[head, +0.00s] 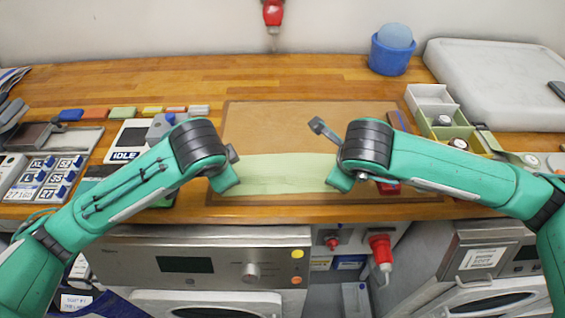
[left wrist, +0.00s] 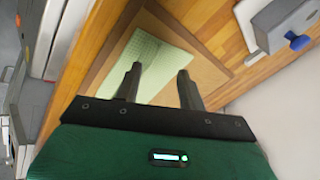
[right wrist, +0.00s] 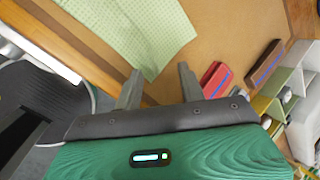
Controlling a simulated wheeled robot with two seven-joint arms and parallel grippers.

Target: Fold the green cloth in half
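The green cloth (head: 280,175) is a pale, checked piece lying on the brown mat (head: 290,125), along its near part. It also shows in the left wrist view (left wrist: 160,62) and the right wrist view (right wrist: 90,28). A line runs along it in both wrist views; I cannot tell whether it is a crease or a layer's edge. My left gripper (left wrist: 158,88) is open at the cloth's left end, with nothing held. My right gripper (right wrist: 160,88) is open at its right end, a cloth corner showing beyond its fingers.
A red block (right wrist: 215,78) and a dark brown block (right wrist: 264,62) lie right of the cloth. Open bins (head: 445,120) stand further right. A grey device (head: 165,126) stands left of the mat. The mat's far part is clear. The table's front edge is close.

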